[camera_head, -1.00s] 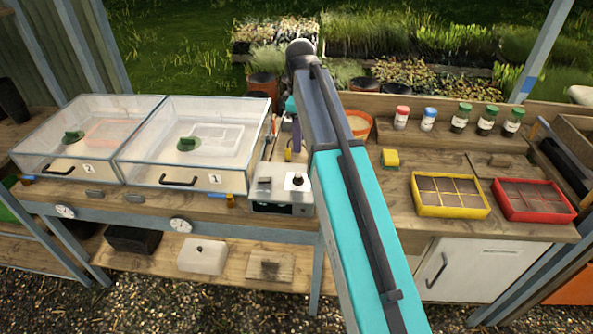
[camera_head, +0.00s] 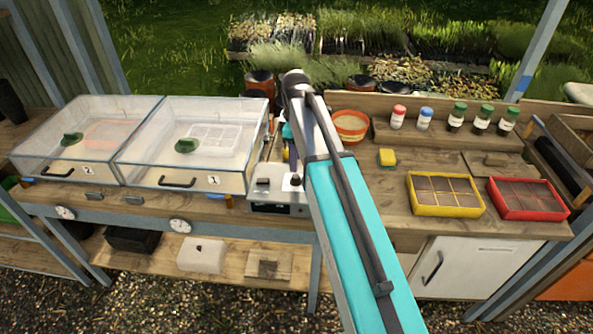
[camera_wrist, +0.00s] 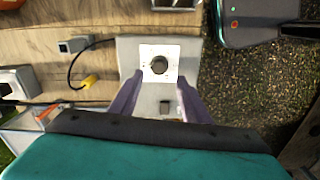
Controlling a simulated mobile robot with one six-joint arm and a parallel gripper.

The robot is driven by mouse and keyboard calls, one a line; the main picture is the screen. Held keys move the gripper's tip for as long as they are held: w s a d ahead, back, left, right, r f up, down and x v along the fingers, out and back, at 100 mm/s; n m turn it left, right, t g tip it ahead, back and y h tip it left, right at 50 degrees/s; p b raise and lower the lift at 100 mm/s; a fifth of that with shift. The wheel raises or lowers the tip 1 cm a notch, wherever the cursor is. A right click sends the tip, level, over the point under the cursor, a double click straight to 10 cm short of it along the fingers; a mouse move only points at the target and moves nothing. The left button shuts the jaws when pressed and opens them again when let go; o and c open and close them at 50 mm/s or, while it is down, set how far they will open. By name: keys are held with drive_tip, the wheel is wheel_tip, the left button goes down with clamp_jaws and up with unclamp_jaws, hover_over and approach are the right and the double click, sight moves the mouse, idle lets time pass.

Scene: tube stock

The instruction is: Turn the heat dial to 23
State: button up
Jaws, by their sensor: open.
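The heat dial is a dark round knob (camera_wrist: 159,65) on a white square plate. The plate is on top of a grey control box (camera_head: 265,208), which stands on the bench beside the right-hand propagator. In the head view the knob (camera_head: 296,180) shows as a small dark spot close to my arm. My gripper (camera_wrist: 158,99) is open and empty. In the wrist view its two purple fingers spread below the knob, apart from it. In the head view my arm hides most of the gripper. The scale numbers are too small to read.
Two clear propagators (camera_head: 205,150) stand left of the box. A terracotta pot (camera_head: 351,126), a yellow sponge (camera_head: 387,157), and yellow (camera_head: 411,199) and red (camera_head: 493,203) seed trays lie to the right. A cable with a yellow plug (camera_wrist: 89,81) lies near the box.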

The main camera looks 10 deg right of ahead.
sight(296, 176)
drive_tip(key=shift+f+p, duration=0.95)
drive_tip(key=shift+f, duration=2.4)
drive_tip(key=shift+c, duration=0.4)
drive_tip(key=shift+d, duration=0.1)
drive_tip(key=c, duration=1)
